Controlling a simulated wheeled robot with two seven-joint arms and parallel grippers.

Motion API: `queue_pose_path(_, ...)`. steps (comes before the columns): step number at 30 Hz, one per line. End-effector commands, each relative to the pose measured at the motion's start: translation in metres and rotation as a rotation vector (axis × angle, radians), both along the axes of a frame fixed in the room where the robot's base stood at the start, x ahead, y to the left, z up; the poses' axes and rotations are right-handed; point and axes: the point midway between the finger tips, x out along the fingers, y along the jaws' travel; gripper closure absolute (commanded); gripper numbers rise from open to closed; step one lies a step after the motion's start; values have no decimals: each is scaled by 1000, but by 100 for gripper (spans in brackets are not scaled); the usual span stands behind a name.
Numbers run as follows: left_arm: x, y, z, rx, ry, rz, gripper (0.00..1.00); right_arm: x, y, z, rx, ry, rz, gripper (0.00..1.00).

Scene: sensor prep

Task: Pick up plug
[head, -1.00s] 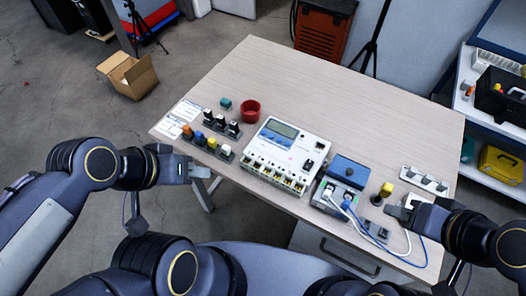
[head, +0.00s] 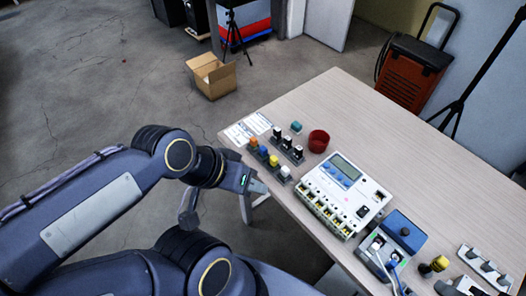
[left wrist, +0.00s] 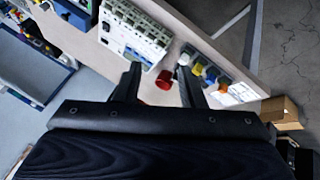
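Several small plugs with orange (head: 253,142), blue (head: 263,150), yellow (head: 274,160) and white (head: 285,171) tops stand in a row in a dark rack near the table's left edge. Several black-and-white plugs (head: 287,143) stand in a second row behind. The frames do not show which plug the task means. My left gripper (head: 262,186) is beside the white plug, just off the table edge. In the left wrist view its fingers (left wrist: 160,82) are apart with nothing held; the coloured row shows beyond the right finger.
A red cup (head: 318,141) and a small teal block (head: 296,127) stand behind the racks. A white meter device (head: 345,192) is right of them. A blue-topped box (head: 403,232) with cables and a yellow-topped plug (head: 440,263) are farther right. The table's rear is clear.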

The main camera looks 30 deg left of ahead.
Motion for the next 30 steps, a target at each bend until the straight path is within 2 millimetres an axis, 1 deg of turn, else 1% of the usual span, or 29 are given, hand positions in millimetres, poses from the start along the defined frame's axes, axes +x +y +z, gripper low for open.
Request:
queue_pose_path(4,3,2,0,-5,15,13,58,0,0,-1,0,0,0,63)
queue_pose_path(7,15,9,0,-22,69,67,58,0,0,-6,0,0,0,63)
queue_pose_path(8,21,12,0,-29,94,93,58,0,0,-8,0,0,0,63)
queue_pose_path(11,47,26,-3,-53,196,208,58,0,0,-15,0,0,0,63)
queue_pose_path(14,78,41,-10,-66,303,350,58,0,0,-22,0,0,0,63)
queue_pose_path(17,110,55,-23,-66,400,498,58,0,0,-29,0,0,0,63)
queue_pose_path(19,133,64,-35,-60,462,606,58,0,0,-34,0,0,0,63)
queue_pose_path(21,155,73,-49,-47,515,714,58,0,0,-38,0,0,0,63)
queue_pose_path(24,183,82,-70,-25,571,855,58,0,0,-44,0,0,0,63)
queue_pose_path(27,203,89,-88,-2,606,966,58,0,0,-47,0,0,0,63)
queue_pose_path(30,215,93,-100,13,622,1039,58,0,0,-49,0,0,0,63)
